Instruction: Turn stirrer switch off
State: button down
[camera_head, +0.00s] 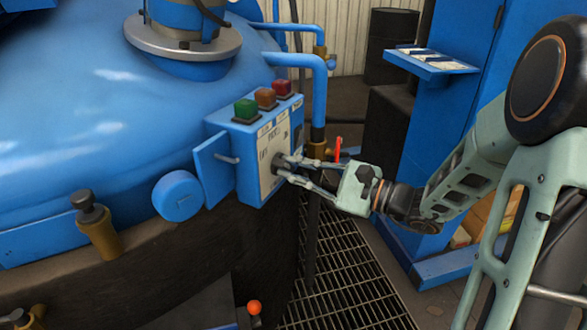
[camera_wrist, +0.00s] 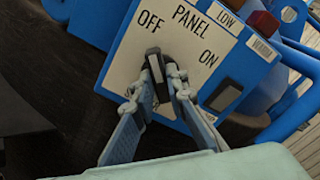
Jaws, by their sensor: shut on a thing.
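The control panel (camera_head: 272,152) is a white plate on the blue box beside the large blue vessel. In the wrist view the panel (camera_wrist: 178,50) carries the words PANEL, OFF, ON and LOW. The stirrer switch (camera_wrist: 154,66) is a dark knob with a pale bar, below the OFF and ON words. Its bar points roughly towards OFF. My gripper (camera_wrist: 166,76) is shut on this switch, with a finger on each side of it. In the head view my gripper (camera_head: 285,169) reaches the panel from the right, and its fingertips largely hide the switch.
Green (camera_head: 247,109), orange (camera_head: 267,97) and red (camera_head: 283,88) buttons top the box. Its blue door (camera_head: 213,168) stands open at left. A blue pipe (camera_head: 319,95) rises behind. Floor grating (camera_head: 345,285) lies below.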

jog(key=c, duration=1.9)
grip_release()
jog(key=shift+c, duration=0.2)
jog(key=shift+d, duration=0.1)
jog(key=v, duration=1.2)
jog(key=shift+f, duration=0.1)
